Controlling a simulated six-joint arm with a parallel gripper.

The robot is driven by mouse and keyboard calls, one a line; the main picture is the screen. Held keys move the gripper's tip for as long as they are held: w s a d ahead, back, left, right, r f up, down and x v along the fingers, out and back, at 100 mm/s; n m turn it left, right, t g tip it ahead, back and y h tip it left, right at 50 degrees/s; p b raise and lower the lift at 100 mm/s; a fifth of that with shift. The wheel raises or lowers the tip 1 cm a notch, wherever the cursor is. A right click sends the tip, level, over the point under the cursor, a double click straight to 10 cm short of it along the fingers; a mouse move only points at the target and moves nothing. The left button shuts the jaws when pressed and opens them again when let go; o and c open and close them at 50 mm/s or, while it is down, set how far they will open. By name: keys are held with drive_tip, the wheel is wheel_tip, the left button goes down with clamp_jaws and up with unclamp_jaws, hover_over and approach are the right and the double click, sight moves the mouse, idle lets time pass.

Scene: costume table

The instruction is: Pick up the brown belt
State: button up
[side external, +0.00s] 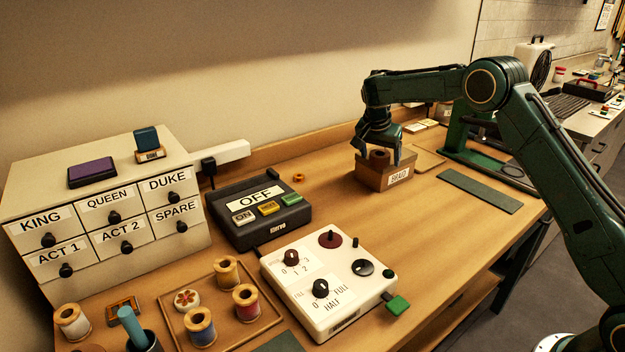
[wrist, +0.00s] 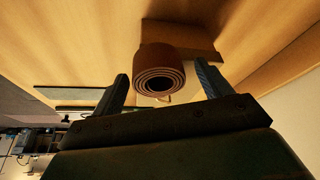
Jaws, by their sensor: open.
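The brown belt (side external: 379,154) is a tight roll sitting in or on a small brown box (side external: 370,176) with a white label. In the wrist view the belt (wrist: 160,72) shows its spiral end, facing me between the fingers. My gripper (side external: 380,150) is open above the box, with one finger on each side of the roll. In the wrist view my gripper's fingers (wrist: 161,70) show a gap on both sides of the belt. I cannot tell whether either finger touches it. The lower part of the roll is hidden by the box wall in the side view.
A black switch unit reading OFF (side external: 258,212) and a white control box with knobs (side external: 345,298) stand left of the box. A labelled drawer cabinet (side external: 100,200) and a tray of thread spools (side external: 262,322) are farther left. A dark green strip (side external: 479,191) lies to the right.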

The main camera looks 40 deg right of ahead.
drive_tip(key=shift+c, duration=0.3)
drive_tip(key=c, duration=1.2)
drive_tip(key=shift+r, duration=0.15)
drive_tip(key=shift+r, duration=4.9)
